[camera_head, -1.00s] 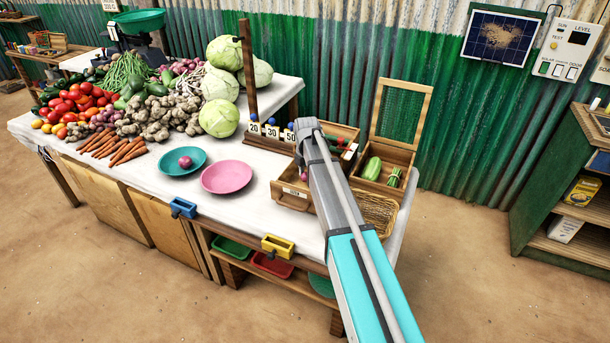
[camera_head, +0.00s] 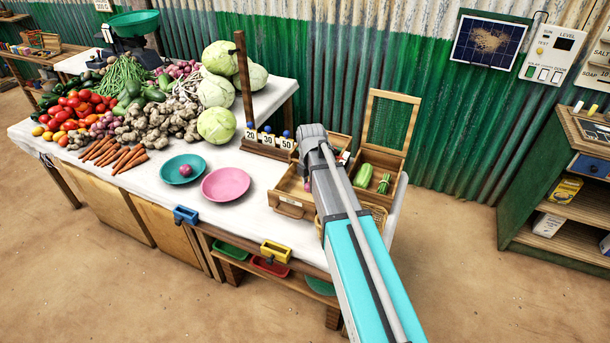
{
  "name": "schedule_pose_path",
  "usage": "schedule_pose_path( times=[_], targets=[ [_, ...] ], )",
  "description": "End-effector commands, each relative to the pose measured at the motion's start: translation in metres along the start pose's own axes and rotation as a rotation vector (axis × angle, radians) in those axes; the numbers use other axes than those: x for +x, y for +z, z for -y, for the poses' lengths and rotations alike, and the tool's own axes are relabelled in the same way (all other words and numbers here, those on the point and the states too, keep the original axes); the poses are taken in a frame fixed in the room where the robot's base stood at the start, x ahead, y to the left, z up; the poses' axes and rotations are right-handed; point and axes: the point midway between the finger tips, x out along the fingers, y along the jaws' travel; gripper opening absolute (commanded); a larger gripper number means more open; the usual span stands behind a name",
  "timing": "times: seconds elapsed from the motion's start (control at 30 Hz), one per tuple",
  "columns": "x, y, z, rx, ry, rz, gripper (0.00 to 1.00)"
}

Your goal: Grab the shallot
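A small round purple-red shallot (camera_head: 186,170) sits in the teal plate (camera_head: 170,178) on the white-covered table. My gripper (camera_head: 312,140) is at the end of my grey and turquoise arm, over the wooden box right of the pink plate, well apart from the shallot in the teal plate. The arm hides its fingers and part of the box, so I cannot see whether it is open or holds anything. More purple bulbs lie in the heap at the back (camera_head: 183,69).
A pink plate (camera_head: 225,184) stands beside the teal one. An open wooden box (camera_head: 290,207) and a lidded box with green vegetables (camera_head: 398,158) are around my arm. A post (camera_head: 243,80) and number blocks (camera_head: 267,138) stand behind. Vegetables fill the table's left.

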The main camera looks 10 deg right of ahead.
Motion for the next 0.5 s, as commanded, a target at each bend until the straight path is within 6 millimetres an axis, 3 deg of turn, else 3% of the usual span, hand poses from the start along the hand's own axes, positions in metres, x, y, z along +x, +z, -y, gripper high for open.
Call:
schedule_pose_path(
  times=[0.2,0.5],
  targets=[
    [-0.010,-0.010,0.018,0.000,0.000,0.000,0.18],
    [-0.010,-0.011,0.021,0.000,0.000,0.000,0.18]
  ],
)
